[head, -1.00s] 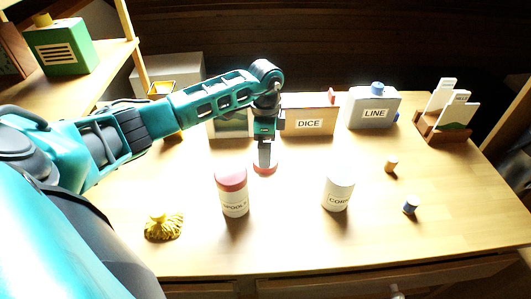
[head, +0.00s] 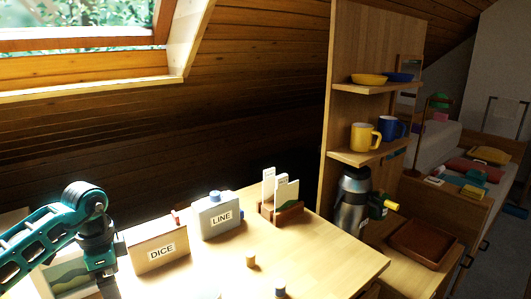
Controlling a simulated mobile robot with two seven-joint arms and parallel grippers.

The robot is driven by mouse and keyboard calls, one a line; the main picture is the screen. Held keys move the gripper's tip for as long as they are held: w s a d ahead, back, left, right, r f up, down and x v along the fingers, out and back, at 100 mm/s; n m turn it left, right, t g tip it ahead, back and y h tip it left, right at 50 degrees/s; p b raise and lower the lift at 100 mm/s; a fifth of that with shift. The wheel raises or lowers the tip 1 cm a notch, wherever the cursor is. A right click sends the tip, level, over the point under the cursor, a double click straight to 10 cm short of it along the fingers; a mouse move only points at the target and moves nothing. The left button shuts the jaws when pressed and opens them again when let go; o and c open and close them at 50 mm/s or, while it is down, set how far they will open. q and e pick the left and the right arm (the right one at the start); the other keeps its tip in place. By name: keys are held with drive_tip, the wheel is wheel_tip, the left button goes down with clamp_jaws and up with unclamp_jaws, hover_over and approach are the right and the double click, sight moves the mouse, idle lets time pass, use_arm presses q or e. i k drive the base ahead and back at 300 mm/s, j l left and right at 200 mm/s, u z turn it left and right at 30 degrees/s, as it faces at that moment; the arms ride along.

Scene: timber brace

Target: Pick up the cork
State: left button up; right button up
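A small tan cork-like cylinder (head: 250,260) stands on the table in front of the card holder in the head view. My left arm (head: 92,235) comes in from the left and points down beside the DICE box. Its gripper fingers are cut off by the bottom edge. My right gripper is not in view.
The DICE box (head: 158,248), the LINE container (head: 219,215) and a wooden card holder (head: 281,208) stand along the back of the table (head: 325,255). The table's right part is clear. Beyond stand a shelf (head: 365,90) with mugs, a steel flask (head: 351,203) and a brown tray (head: 420,243).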

sight(250, 254)
drive_tip(key=k+l, duration=0.75)
